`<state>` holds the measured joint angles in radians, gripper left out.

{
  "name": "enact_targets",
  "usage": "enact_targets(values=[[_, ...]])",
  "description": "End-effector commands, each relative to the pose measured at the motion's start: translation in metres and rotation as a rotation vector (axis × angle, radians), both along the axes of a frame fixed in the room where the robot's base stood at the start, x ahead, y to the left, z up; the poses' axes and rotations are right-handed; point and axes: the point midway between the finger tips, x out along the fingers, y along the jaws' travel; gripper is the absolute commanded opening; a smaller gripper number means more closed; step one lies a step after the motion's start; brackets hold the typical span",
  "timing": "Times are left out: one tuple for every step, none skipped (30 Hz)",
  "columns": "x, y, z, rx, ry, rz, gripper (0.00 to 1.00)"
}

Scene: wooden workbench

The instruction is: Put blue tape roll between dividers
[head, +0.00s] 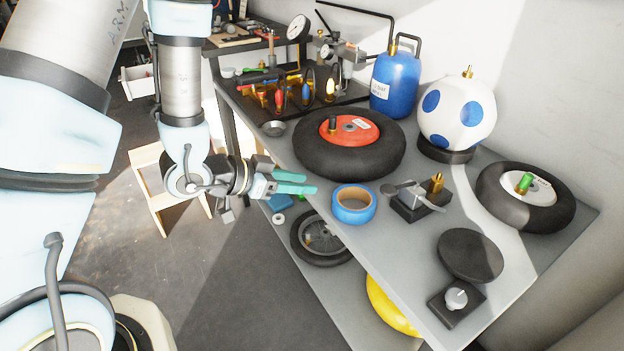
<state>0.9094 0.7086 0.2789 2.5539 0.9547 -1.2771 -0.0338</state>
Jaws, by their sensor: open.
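The blue tape roll (353,204) lies flat on the grey workbench (385,262), near its front edge, with its pale inner ring and open centre facing up. My gripper (311,184) is to the left of the roll, off the bench's front edge, with its teal fingers pointing right towards the roll. It is open and empty, apart from the roll. Upright black loops (308,86) that may be the dividers stand in a dark rack at the back left of the bench, among red, blue and yellow items. Their gaps are hard to make out.
A large tyre with a red hub (350,129) lies behind the roll. A black block with a brass fitting (415,203) is close on its right. A blue tank (395,82), white-and-blue ball (457,112), smaller tyre (525,197) and black disc (470,255) occupy the bench.

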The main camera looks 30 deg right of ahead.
Motion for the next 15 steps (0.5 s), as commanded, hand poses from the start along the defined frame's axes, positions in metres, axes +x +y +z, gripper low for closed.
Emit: enact_targets(values=[[0.0,0.003,0.003,0.001,0.0,0.001,0.41],[0.0,0.004,0.003,0.001,0.001,0.0,0.41],[0.0,0.004,0.003,0.0,0.001,0.0,0.41],[0.0,0.005,0.003,0.0,0.001,0.0,0.41],[0.0,0.005,0.003,0.0,0.001,0.0,0.41],[0.0,0.005,0.002,0.0,0.001,0.0,0.41],[0.0,0.005,0.002,0.0,0.001,0.0,0.41],[0.0,0.005,0.002,0.0,0.0,0.001,0.41],[0.003,0.006,0.002,0.004,-0.003,0.007,0.41],[0.006,0.007,0.002,0.01,-0.007,0.019,0.41],[0.012,0.009,0.003,0.019,-0.014,0.036,0.41],[0.023,0.013,0.003,0.04,-0.026,0.071,0.41],[0.034,0.018,0.004,0.061,-0.038,0.108,0.41],[0.047,0.026,0.004,0.089,-0.049,0.153,0.41],[0.068,0.039,0.005,0.133,-0.064,0.227,0.41]])
